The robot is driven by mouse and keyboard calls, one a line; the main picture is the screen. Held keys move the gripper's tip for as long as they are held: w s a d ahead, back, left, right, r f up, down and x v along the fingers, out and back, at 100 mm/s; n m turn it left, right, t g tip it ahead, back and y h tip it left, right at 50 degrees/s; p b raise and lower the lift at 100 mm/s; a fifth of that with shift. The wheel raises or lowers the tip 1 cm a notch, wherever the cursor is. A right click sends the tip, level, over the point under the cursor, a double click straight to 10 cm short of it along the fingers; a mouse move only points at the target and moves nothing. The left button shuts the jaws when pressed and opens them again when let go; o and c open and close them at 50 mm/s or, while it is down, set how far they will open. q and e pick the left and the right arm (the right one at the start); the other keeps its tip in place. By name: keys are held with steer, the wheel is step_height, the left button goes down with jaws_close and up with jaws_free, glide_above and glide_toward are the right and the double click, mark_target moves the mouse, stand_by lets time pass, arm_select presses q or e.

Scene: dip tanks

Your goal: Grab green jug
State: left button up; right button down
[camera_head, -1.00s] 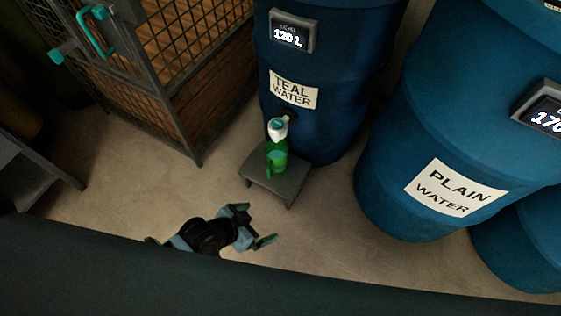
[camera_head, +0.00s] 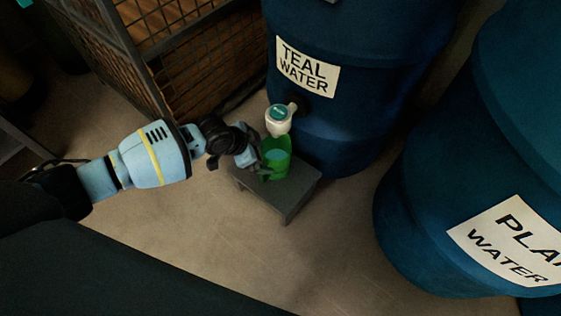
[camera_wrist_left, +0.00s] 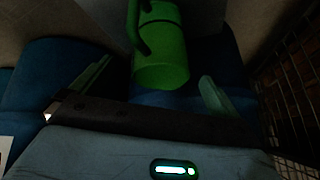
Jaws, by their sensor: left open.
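The green jug (camera_head: 279,169) stands on a small dark stand, below the white tap with a teal cap (camera_head: 278,120) on the teal water barrel. Bluish-teal shows inside its top. My left gripper (camera_head: 259,163) is open at the jug's left side in the head view and covers part of it. In the left wrist view the jug (camera_wrist_left: 162,60) appears between the two spread green fingers of the gripper (camera_wrist_left: 154,88), somewhat beyond them, with its handle toward the upper left. I cannot tell whether a finger touches it. My right gripper is out of view.
The dark stand (camera_head: 290,200) is low. The teal water barrel (camera_head: 345,130) rises right behind the jug, and the plain water barrel (camera_head: 430,220) stands to the right. A wire-mesh crate (camera_head: 190,75) is at upper left. The floor (camera_head: 230,240) in front is bare.

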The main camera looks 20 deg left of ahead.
mark_target(273, 163)
arm_select(q)
steer(key=b+x, duration=0.1)
steer(key=x, duration=0.1)
steer(key=shift+w+f, duration=0.1)
steer(key=shift+f, duration=0.15)
steer(key=b+x, duration=0.3)
steer(key=x, duration=0.1)
steer(key=shift+w+f+b, duration=0.1)
steer(key=shift+f+b, duration=0.2)
steer(key=shift+b, duration=0.05)
steer(key=shift+w+d+f, duration=0.1)
steer(key=shift+w+f, duration=0.1)
steer(key=shift+f, duration=0.05)
steer(key=shift+r, duration=0.1)
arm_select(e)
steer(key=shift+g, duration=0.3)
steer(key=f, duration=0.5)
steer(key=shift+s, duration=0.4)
arm_select(q)
steer(key=c, duration=1.2)
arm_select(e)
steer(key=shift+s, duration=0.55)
arm_select(q)
steer(key=shift+o, duration=0.2)
steer(key=shift+r, duration=0.15)
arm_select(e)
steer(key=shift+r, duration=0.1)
